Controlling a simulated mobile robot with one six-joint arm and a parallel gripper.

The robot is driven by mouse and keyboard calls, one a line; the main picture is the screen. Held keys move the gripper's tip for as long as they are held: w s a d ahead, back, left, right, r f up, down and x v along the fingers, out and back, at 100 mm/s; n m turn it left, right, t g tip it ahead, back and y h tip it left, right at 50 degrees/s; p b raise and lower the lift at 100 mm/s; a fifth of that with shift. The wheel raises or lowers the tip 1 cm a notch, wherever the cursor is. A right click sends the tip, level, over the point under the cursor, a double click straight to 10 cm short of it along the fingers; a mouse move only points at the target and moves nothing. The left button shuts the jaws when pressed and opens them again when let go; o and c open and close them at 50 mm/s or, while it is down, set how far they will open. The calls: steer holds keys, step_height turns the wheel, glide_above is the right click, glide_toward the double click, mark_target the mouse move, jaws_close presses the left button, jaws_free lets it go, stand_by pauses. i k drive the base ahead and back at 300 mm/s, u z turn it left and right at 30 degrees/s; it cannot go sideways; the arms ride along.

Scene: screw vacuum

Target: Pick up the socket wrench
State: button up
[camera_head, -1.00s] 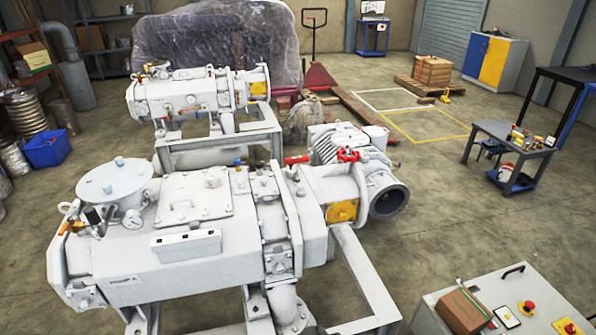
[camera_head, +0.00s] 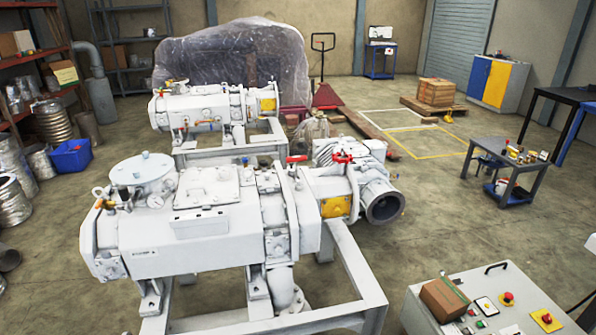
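I cannot pick out the socket wrench in the head view. Several small tools and parts lie on the dark metal table (camera_head: 487,151) at the right, but they are too small to tell apart. The large white vacuum pump (camera_head: 200,238) stands on a grey frame in the front middle. A second white pump (camera_head: 207,109) stands behind it. My gripper is not in view.
A control box (camera_head: 420,318) with a cardboard box (camera_head: 443,299) on top stands at the front right. A pallet truck (camera_head: 325,97) and a wooden crate (camera_head: 436,92) are behind. Shelves line the left. Open concrete floor (camera_head: 430,215) lies between pump and table.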

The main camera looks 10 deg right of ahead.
mark_target(296, 159)
steer(key=u, duration=0.8)
steer(key=k, duration=0.15)
steer(key=z, duration=1.7)
steer(key=i, duration=1.2)
steer(key=u, duration=4)
steer(key=i, duration=0.1)
steer(key=z, duration=2.65)
